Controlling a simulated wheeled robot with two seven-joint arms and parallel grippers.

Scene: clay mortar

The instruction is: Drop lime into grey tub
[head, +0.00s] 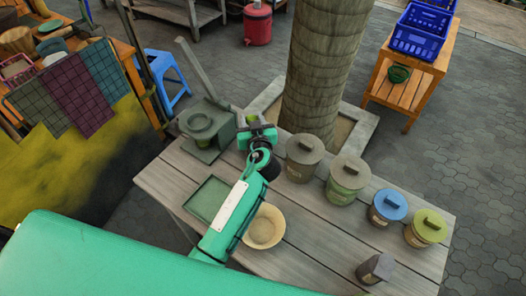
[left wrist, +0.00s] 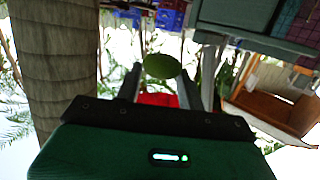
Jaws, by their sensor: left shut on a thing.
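My left gripper (head: 254,122) reaches over the table's far edge and is shut on a green lime (head: 252,118). In the left wrist view the lime (left wrist: 160,66) sits between the two fingertips of the left gripper (left wrist: 160,72). To the right of it stand two tubs with grey-brown handled lids: a grey-brown one (head: 302,170) nearer the gripper, and one with a greener body (head: 343,192). I cannot tell for sure which is the grey tub. My right gripper is not in view.
A tree trunk (head: 320,70) rises behind the table.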

